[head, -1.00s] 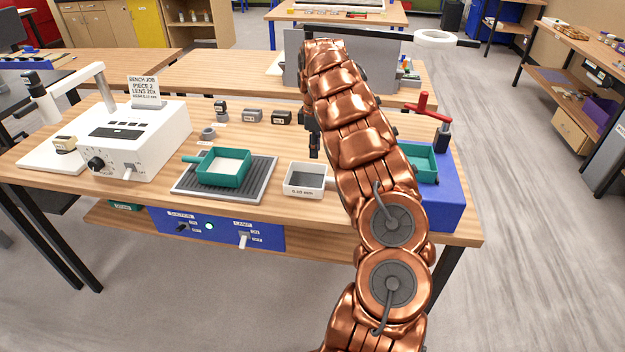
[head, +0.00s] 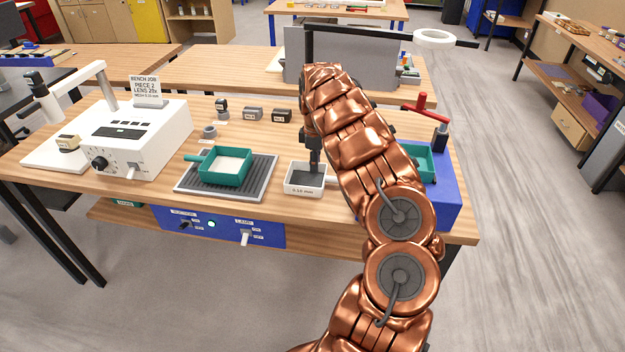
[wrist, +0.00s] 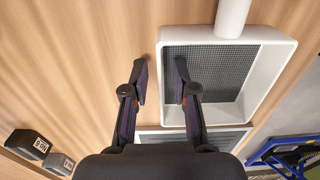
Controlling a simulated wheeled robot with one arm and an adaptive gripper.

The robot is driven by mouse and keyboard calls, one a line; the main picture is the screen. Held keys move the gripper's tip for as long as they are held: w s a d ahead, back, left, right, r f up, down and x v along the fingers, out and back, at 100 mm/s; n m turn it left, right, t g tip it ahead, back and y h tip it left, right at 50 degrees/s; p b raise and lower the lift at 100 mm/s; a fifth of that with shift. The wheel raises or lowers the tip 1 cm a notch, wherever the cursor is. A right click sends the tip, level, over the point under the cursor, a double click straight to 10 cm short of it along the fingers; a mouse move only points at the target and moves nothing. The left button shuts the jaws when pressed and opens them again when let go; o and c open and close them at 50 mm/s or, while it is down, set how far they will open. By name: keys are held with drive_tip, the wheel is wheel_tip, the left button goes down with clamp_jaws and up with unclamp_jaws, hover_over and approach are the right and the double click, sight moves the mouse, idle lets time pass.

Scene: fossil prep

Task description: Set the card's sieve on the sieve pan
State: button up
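The white square sieve (head: 306,191) stands on the bench, its front label reading what looks like 0.10 mm. The wrist view shows its grey mesh (wrist: 210,70) and white handle (wrist: 233,14). The card (head: 145,90) seems to read mesh 0.10 mm. My gripper (head: 315,168) is at the sieve's back wall; in the wrist view its open fingers (wrist: 160,82) lie either side of that wall, one over wood, one over mesh. Contact cannot be told. A green handled box (head: 224,180) sits on a ribbed tray (head: 262,183). Another green box (head: 426,150) is on a blue block (head: 440,205), partly hidden by my arm. Which one is the sieve pan is unclear.
A white instrument (head: 150,140) stands at the left. Small dark labelled blocks (head: 283,115) line the bench behind. A red-handled lever (head: 420,107) rises at the right. Bare wood lies behind the sieve.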

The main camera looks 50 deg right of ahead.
clamp_jaws()
idle(0.3)
wheel_tip(320, 180, up, 8)
drive_tip(key=b, duration=0.3)
drive_tip(key=shift+w, duration=0.1)
drive_tip(key=shift+r, duration=1)
